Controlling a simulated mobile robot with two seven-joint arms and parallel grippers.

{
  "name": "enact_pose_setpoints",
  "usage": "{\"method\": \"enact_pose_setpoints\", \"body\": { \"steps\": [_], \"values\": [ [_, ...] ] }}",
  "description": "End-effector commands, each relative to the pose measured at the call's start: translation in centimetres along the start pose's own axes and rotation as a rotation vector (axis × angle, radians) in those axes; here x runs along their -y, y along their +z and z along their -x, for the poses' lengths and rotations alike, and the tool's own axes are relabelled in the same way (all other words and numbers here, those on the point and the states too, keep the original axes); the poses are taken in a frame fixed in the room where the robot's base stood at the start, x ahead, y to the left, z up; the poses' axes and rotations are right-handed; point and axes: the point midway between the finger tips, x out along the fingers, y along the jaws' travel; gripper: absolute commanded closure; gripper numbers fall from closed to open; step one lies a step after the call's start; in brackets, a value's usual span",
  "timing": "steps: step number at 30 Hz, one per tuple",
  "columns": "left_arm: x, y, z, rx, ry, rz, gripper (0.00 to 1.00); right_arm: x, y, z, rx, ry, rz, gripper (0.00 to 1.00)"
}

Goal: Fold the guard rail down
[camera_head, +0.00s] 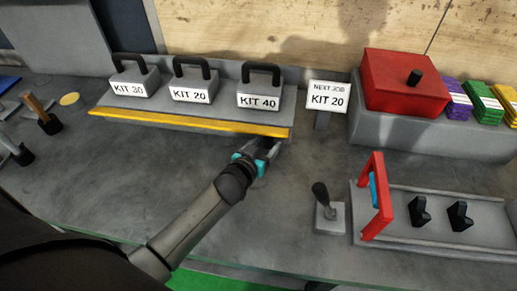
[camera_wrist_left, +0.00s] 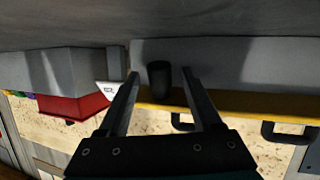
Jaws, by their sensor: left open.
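The guard rail, a long yellow bar (camera_head: 190,123), runs along the front of the grey kit shelf in the head view; it also crosses the left wrist view (camera_wrist_left: 245,103). My left gripper (camera_head: 279,150) is at the rail's right end, just in front of it. In the left wrist view the left gripper (camera_wrist_left: 160,73) is open, with a dark rounded knob (camera_wrist_left: 159,78) between its fingers. I cannot tell whether the fingers touch the knob. The gripper hides the knob in the head view. My right gripper is not in view.
Kit blocks KIT 30 (camera_head: 134,82), KIT 20 (camera_head: 192,84) and KIT 40 (camera_head: 260,91) stand on the shelf. A NEXT JOB sign (camera_head: 327,96) stands to the right. A lever (camera_head: 322,195) and red frame (camera_head: 377,197) are at right.

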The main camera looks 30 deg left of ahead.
Motion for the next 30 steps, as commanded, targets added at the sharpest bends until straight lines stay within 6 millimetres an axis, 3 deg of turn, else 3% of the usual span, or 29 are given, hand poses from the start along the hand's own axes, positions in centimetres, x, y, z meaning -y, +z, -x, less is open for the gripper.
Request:
{"method": "enact_pose_setpoints", "body": {
  "steps": [5, 24, 30],
  "values": [
    [0.0, 0.0, 1.8, 0.002, 0.000, 0.002, 0.34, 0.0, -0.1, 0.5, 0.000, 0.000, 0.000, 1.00],
    [0.0, -0.1, 12.5, 0.001, -0.001, 0.001, 0.34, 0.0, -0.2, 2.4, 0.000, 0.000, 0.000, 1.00],
    [0.0, 0.0, 14.5, 0.000, -0.001, 0.001, 0.34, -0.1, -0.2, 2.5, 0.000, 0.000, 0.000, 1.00]
  ]
}}
